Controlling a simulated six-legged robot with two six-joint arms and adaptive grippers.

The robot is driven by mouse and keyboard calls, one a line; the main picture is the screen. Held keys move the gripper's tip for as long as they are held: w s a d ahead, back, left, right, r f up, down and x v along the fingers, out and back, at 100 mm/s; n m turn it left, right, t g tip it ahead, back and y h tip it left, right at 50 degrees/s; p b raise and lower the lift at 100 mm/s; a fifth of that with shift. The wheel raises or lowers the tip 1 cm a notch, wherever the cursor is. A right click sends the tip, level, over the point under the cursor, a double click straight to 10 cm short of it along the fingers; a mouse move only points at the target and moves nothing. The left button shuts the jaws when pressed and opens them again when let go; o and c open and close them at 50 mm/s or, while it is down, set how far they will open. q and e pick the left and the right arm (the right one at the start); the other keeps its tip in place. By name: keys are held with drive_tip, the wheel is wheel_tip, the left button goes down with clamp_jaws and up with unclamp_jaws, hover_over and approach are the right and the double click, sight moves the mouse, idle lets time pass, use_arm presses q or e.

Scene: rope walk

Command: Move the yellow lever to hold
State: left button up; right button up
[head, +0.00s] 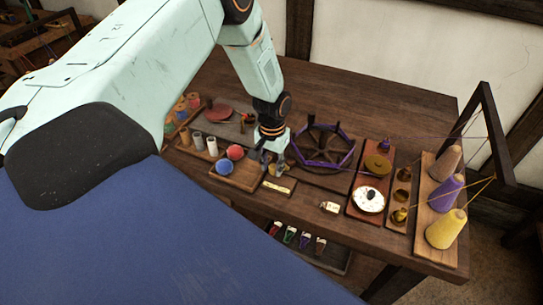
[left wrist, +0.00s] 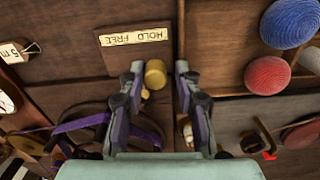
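The yellow lever shows in the left wrist view as a round yellow knob (left wrist: 155,75), just below a plate with a cream label reading HOLD and FREE (left wrist: 133,37). My left gripper (left wrist: 160,68) is open, with one finger on each side of the knob. In the head view my left gripper (head: 275,168) points down at the bench beside the label (head: 279,187) and mostly hides the lever. My right gripper is not in view.
A purple-wound wheel (head: 323,146) stands right of the gripper. A tray with red and blue balls (head: 239,179) lies close on the left. Thread cones (head: 446,229) and a dark frame (head: 492,120) stand at the bench's right end. The bench's back (head: 375,100) is clear.

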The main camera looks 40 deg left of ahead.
use_arm(q)
wheel_tip(320, 180, up, 7)
drive_tip(key=p, duration=0.6)
drive_tip(key=shift+d+r+p, duration=0.15)
drive_tip(key=shift+p, duration=0.2)
drive_tip(key=shift+h, duration=0.3)
drive_tip(key=s+d+f, duration=0.1)
drive_tip(key=s, duration=0.1)
drive_tip(key=s+d+f, duration=0.1)
drive_tip(key=s+d, duration=0.1)
drive_tip(key=s+d+f, duration=0.2)
drive_tip(key=shift+d, duration=0.1)
drive_tip(key=s+d+m, duration=0.1)
drive_tip(key=s+d, duration=0.3)
drive_tip(key=s, duration=0.8)
drive_tip(key=s+d, duration=0.4)
drive_tip(key=s, duration=0.9)
wheel_tip(320, 180, down, 20)
drive_tip(key=b, duration=2.1)
drive_tip(key=shift+f, duration=0.2)
